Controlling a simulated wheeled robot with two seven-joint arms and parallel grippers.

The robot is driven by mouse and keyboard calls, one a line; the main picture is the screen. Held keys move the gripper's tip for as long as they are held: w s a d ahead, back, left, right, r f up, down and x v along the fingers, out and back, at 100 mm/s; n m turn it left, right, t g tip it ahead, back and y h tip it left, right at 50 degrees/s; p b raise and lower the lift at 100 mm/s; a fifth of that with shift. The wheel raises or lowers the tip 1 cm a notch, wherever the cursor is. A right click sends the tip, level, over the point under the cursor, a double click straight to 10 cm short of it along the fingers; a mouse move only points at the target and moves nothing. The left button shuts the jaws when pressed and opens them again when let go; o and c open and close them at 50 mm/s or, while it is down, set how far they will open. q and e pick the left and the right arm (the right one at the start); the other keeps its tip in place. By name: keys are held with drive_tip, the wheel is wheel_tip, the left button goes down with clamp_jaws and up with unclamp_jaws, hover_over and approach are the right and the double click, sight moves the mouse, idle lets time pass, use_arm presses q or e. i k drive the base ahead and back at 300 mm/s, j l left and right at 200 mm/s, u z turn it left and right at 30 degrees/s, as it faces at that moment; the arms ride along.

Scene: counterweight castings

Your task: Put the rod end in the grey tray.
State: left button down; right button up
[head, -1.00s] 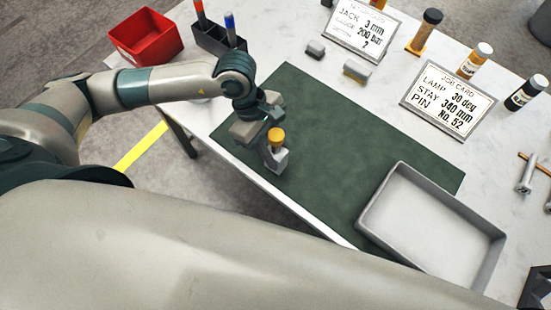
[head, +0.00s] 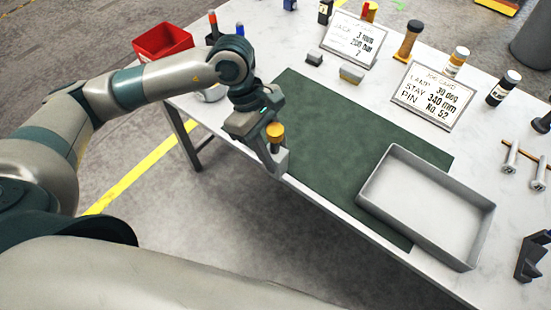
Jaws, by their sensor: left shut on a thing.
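My left gripper (head: 270,152) is shut on a small piece with a round yellow-gold head (head: 275,131), which seems to be the rod end. The head sticks up between the fingers; the rest of the piece is hidden by them. In the picture the gripper lies over the front left edge of the dark green mat (head: 340,135), left of the tray. How high it is above the table I cannot tell. The grey tray (head: 378,207) is on the right, partly on the mat, and looks empty. My right gripper is not in view.
A red bin (head: 162,40) stands at the back left. Two small grey blocks (head: 352,73) and two job cards (head: 436,95) lie behind the mat, with bottles (head: 503,88) around them. Bolts (head: 510,157) and a dark bracket (head: 533,256) lie right of the tray. The mat's middle is clear.

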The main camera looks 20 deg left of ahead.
sight(391, 188)
drive_tip(key=l, duration=0.85)
drive_tip(key=i+l, duration=0.1)
drive_tip(key=l, duration=0.75)
